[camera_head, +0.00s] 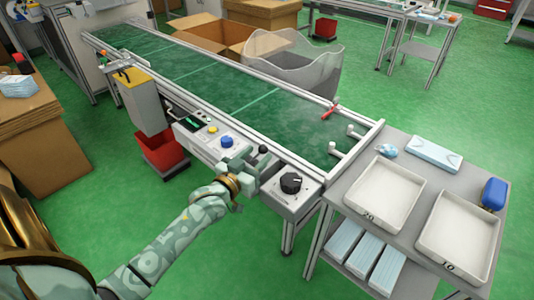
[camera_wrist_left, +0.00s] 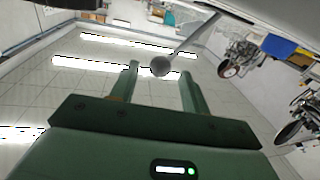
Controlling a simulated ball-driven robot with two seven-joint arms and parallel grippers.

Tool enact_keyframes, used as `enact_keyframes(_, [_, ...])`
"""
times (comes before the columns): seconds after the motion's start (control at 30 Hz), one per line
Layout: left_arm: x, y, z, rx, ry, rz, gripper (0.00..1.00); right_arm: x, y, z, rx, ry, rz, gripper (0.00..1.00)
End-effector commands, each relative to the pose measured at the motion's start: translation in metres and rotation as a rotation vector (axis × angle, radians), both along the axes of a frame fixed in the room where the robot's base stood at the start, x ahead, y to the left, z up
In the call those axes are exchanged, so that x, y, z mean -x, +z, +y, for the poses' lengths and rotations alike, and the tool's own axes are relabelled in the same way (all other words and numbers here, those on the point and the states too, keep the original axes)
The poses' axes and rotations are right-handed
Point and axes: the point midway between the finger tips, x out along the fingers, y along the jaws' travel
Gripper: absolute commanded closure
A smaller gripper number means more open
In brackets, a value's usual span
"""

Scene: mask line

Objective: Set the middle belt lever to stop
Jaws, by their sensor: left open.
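The control panel (camera_head: 208,142) runs along the near side of the green conveyor belt (camera_head: 250,98). A dark ball knob (camera_head: 263,149) shows just beyond my left gripper (camera_head: 250,172). In the left wrist view, the lever's grey stem (camera_wrist_left: 195,38) slants down from the upper right and ends in this round knob (camera_wrist_left: 160,66). My left gripper (camera_wrist_left: 160,78) is open, with the knob in view between its two fingertips; I cannot tell whether they touch it. The lever's base and any stop marking are hidden. My right gripper is in neither view.
A blue knob (camera_head: 226,141) and a yellow button (camera_head: 213,130) sit left of my gripper, a black dial (camera_head: 290,183) right of it. A table with white trays (camera_head: 385,192) stands at the belt's near end. A red bin (camera_head: 165,155) is below the panel.

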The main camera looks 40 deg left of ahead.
Motion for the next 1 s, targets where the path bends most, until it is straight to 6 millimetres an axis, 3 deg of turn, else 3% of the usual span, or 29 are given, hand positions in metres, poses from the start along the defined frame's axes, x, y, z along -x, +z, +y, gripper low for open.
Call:
enact_keyframes(0.2, [-0.032,-0.003,0.003,0.000,0.000,0.003,0.54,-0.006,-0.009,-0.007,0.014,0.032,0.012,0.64])
enact_keyframes(0.57, [-0.038,0.000,0.003,0.000,0.000,0.001,0.54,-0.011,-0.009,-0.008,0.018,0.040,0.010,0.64])
enact_keyframes(0.73, [-0.038,0.000,0.003,0.000,0.000,0.001,0.95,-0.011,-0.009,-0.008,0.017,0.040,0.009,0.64])
enact_keyframes(0.77, [-0.038,0.000,0.003,0.000,0.000,0.001,1.00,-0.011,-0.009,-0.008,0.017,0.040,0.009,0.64])
enact_keyframes(1.0, [-0.038,0.003,0.005,0.017,0.000,0.001,1.00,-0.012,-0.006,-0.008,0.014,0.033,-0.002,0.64])
